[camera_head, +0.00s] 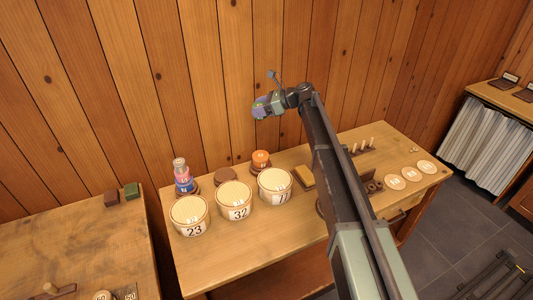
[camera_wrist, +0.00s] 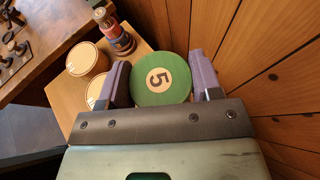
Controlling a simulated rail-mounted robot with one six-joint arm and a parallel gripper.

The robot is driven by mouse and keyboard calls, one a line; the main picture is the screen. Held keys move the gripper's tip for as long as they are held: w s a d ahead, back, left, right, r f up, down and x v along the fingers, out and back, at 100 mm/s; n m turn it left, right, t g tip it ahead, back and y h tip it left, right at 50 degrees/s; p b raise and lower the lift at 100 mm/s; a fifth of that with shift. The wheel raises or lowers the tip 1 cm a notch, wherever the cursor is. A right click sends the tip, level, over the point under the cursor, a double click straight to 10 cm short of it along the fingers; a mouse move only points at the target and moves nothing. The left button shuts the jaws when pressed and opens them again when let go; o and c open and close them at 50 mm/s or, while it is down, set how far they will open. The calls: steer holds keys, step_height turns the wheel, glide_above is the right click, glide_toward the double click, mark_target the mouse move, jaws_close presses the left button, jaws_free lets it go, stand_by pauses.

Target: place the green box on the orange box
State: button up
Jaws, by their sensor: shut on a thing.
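My gripper (camera_head: 264,107) is raised above the table, near the wooden wall. The green box is hard to make out in the head view. The orange box (camera_head: 260,156) is a small round piece at the back of the table, on top of a dark brown round base. My gripper is well above it and apart from it. I cannot make out the orange box in the wrist view.
A stack of pink and blue pieces (camera_head: 182,178) with a pale top stands to the left. A bare brown disc (camera_head: 226,175) lies between.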

mark_target(260, 155)
step_height(260, 155, down, 19)
steer(key=b, duration=1.7)
steer(key=shift+f+b, duration=0.15)
steer(key=shift+b, duration=0.15)
steer(key=shift+r, duration=0.3)
steer(key=shift+f, duration=0.15)
steer(key=o, duration=0.9)
